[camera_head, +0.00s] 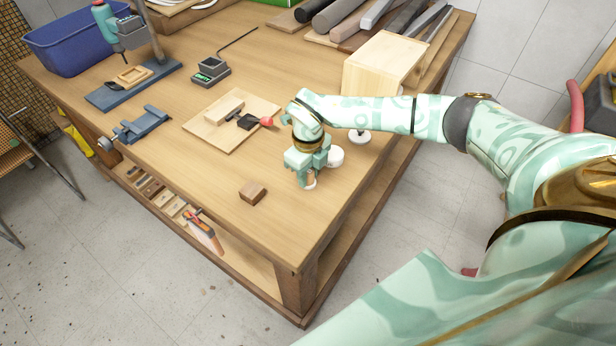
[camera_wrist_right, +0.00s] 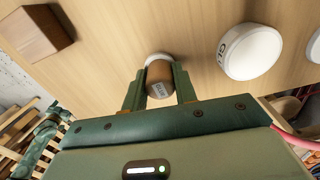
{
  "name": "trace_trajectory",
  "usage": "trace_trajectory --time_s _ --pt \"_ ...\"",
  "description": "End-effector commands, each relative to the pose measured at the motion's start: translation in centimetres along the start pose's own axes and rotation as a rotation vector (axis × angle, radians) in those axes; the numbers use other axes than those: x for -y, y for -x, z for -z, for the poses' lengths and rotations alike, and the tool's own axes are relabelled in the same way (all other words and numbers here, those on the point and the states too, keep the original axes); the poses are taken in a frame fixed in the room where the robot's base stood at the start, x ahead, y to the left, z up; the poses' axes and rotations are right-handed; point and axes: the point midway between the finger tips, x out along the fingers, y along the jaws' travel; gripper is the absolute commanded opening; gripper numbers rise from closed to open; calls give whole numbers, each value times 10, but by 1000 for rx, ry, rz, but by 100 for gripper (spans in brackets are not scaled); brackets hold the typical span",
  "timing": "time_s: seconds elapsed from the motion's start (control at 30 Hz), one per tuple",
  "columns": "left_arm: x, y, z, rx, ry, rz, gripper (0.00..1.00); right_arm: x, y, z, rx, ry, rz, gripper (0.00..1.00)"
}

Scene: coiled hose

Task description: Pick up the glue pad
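My right gripper (camera_head: 309,180) points down at the bench near its right edge, and its fingers also show in the right wrist view (camera_wrist_right: 160,85). Between the fingers is a small brown cylinder (camera_wrist_right: 159,82) with a white round part (camera_wrist_right: 158,57) at its far end and a small label facing the camera. I cannot tell whether the fingers press on it. A white round pad (camera_wrist_right: 250,52) with partly readable lettering, seemingly "GLU", lies apart from the fingers; it also shows in the head view (camera_head: 336,157). My left gripper is not in view.
A brown wooden block (camera_head: 252,192) lies left of the gripper. A pale board (camera_head: 232,122) with small parts lies beyond it. Another white disc (camera_head: 358,137) sits by the wooden box (camera_head: 377,68). The bench front is mostly clear.

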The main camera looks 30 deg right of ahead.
Motion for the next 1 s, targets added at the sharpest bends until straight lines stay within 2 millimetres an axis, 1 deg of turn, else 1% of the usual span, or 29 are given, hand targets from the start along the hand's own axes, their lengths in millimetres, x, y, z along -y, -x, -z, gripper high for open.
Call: trace_trajectory --time_s 0.37,0.47,0.57,0.6,0.67,0.8,0.87,0.9,1.0 --pt "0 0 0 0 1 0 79 0 2 0 -1 0 0 6" --pt "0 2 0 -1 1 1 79 0 10 0 1 0 1 6" --pt "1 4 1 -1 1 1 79 0 24 -1 2 0 1 6" --pt "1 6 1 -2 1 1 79 0 32 -1 3 0 1 6" --pt "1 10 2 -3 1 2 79 -1 44 9 1 0 1 6" --pt "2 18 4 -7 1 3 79 -7 81 39 3 1 1 6" --pt "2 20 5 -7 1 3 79 -10 97 52 3 2 2 6" --pt "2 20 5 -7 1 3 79 -12 99 65 -1 1 1 6" --pt "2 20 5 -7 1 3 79 -18 109 91 -2 0 1 6"
